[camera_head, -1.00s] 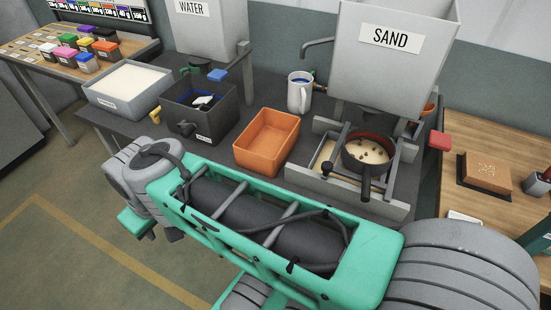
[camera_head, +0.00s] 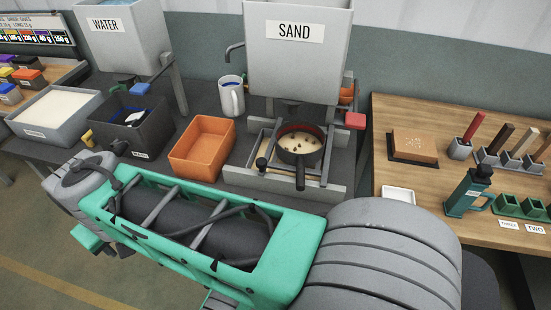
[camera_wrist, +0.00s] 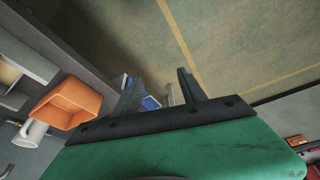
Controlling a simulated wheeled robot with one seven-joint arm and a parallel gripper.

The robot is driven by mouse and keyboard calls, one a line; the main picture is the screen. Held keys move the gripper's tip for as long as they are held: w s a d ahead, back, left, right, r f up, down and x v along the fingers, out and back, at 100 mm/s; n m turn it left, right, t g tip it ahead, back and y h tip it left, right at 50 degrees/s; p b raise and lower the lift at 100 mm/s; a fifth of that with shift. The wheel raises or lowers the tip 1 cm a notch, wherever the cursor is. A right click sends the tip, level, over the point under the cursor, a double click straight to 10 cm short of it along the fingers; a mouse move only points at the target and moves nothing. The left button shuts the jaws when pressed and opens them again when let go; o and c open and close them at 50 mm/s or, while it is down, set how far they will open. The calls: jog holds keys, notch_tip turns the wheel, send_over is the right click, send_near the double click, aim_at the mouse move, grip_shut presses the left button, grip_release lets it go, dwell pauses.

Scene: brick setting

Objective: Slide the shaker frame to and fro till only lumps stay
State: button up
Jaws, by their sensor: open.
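The shaker frame (camera_head: 325,157) sits in a grey trough below the hopper labelled SAND, in the head view. It carries a round dark sieve with a reddish inner rim (camera_head: 300,130). Pale sand (camera_head: 302,146) with several dark lumps lies in the sieve. A dark handle (camera_head: 300,180) points from it towards me, and a dark knob (camera_head: 261,163) stands at the left. My gripper (camera_wrist: 160,92) shows in the wrist view with its two dark fingers apart and nothing between them. It is away from the frame, over the floor side of the bench. In the head view my arm hides the gripper.
An orange tray (camera_head: 202,146) stands left of the trough, with a white mug (camera_head: 231,97) behind it. A dark bin (camera_head: 140,122) and a bin of white material (camera_head: 55,112) lie further left. A wooden table (camera_head: 385,135) with blocks and a green bottle (camera_head: 468,190) is at right.

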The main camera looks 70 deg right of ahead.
jog(key=d+m+h, duration=0.1)
jog(key=d+m, duration=0.2)
jog(key=d, duration=0.3)
jog(key=d+m+g+b, duration=0.1)
jog(key=d+m, duration=0.2)
jog(key=d, duration=0.3)
jog(key=d+m+g+h, duration=0.1)
jog(key=d+m, duration=0.3)
jog(key=d, duration=0.2)
jog(key=shift+w+f+h+b, duration=0.2)
jog(key=shift+h+b, duration=0.1)
jog(key=shift+b, duration=0.1)
jog(key=m+g+b, duration=0.2)
jog(key=m+g, duration=0.2)
jog(key=m, duration=0.9)
send_near(261, 161)
jog(key=f, duration=0.1)
jog(key=x, duration=0.7)
jog(key=shift+s+d+r, duration=0.1)
jog(key=shift+d, duration=0.05)
jog(key=shift+d+f, duration=0.1)
jog(key=shift+f, duration=0.3)
grip_shut()
jog(key=shift+r, duration=0.1)
